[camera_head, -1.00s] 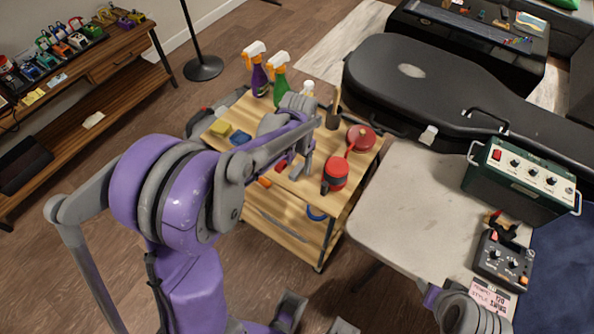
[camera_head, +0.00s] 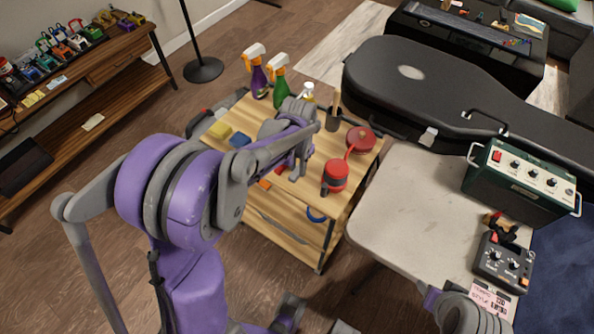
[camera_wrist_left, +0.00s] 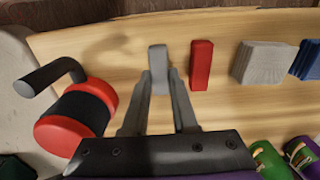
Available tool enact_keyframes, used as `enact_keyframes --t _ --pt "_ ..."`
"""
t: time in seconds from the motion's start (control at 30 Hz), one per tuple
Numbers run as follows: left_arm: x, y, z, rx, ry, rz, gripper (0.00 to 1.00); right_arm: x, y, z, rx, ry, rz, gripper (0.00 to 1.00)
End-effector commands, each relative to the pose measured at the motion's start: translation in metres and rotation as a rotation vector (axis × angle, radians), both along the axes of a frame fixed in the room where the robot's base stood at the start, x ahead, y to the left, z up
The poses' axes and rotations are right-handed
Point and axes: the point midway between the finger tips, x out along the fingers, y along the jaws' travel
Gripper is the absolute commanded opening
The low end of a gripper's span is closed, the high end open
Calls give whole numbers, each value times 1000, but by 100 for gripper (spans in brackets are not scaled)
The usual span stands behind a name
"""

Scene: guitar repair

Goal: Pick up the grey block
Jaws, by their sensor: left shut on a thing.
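A small upright grey block (camera_wrist_left: 158,62) stands between the fingertips of my left gripper (camera_wrist_left: 160,78) in the left wrist view. The fingers are shut on it from both sides. In the head view my left gripper (camera_head: 296,174) is low over the wooden cart top, and my own arm hides most of the block there. A red block (camera_wrist_left: 201,65) stands just right of the held block, with a wider light grey, layered block (camera_wrist_left: 263,62) beyond it. My right gripper is not in view.
A grey table (camera_head: 405,200) stands to the right.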

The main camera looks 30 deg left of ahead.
Motion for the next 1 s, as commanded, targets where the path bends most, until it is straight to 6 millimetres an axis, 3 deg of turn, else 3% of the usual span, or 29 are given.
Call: enact_keyframes --t 0.17,0.6,0.77,1.0 --pt "0 0 9 0 0 0 0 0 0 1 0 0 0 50" --pt "0 0 88 0 0 0 0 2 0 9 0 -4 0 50" --pt "0 0 100 0 0 0 0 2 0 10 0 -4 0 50" --pt "0 0 100 0 0 0 0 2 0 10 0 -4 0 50"
